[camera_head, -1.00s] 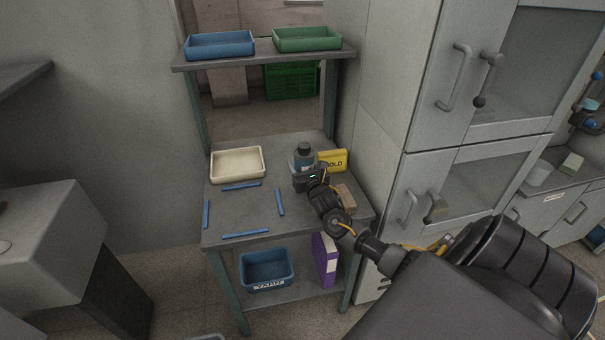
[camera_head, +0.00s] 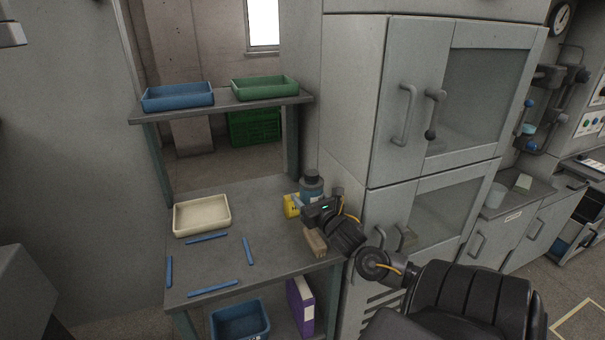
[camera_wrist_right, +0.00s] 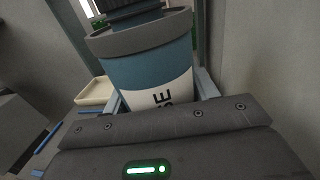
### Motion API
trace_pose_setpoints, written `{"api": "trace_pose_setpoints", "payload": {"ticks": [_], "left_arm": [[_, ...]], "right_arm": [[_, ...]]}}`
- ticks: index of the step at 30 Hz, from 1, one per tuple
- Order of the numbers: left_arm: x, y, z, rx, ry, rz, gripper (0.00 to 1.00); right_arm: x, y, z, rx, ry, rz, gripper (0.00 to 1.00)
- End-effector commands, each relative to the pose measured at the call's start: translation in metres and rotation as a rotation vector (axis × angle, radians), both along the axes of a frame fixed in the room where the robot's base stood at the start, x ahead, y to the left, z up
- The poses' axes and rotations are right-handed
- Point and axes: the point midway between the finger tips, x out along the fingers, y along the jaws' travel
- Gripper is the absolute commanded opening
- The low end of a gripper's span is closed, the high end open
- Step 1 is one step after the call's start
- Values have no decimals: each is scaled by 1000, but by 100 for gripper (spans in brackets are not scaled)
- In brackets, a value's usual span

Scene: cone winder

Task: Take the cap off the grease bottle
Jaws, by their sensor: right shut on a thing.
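The grease bottle (camera_head: 312,190) has a blue body, a grey shoulder and a dark cap (camera_head: 310,176) on its top. My right gripper (camera_head: 314,206) is shut around the bottle's body, at the right rear of the table. The bottle looks raised off the tabletop and roughly upright. In the right wrist view the bottle (camera_wrist_right: 150,65) stands between the two fingers (camera_wrist_right: 160,102), with part of its label showing and the cap cut off by the top edge. The bottle's lower part is hidden by the gripper. My left gripper is not in view.
The table (camera_head: 225,262) holds a cream tray (camera_head: 202,215), several blue strips, a yellow container (camera_head: 291,206) and a brown block (camera_head: 315,242). Blue (camera_head: 178,97) and green (camera_head: 264,88) trays sit on the upper shelf. Grey cabinets (camera_head: 345,150) stand close on the right.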

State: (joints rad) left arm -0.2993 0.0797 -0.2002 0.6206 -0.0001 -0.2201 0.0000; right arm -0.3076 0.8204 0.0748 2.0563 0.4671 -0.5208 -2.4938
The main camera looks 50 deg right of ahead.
Motion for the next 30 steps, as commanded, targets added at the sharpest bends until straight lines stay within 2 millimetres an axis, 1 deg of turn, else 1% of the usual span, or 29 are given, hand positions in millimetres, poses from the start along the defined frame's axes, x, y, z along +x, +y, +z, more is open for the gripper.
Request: {"api": "trace_pose_setpoints", "payload": {"ticks": [8, 9, 15, 18, 30], "left_arm": [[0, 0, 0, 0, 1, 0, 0], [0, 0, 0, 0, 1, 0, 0], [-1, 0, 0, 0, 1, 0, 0], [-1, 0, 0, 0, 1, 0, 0], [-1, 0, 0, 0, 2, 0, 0]], "right_arm": [[-1, 0, 1, 0, -2, 0, 28], [-1, 0, 1, 0, -2, 0, 54], [0, 0, 1, 0, -2, 0, 28], [0, 0, 1, 0, -2, 0, 17], [0, 1, 1, 0, -2, 8, 17]]}}
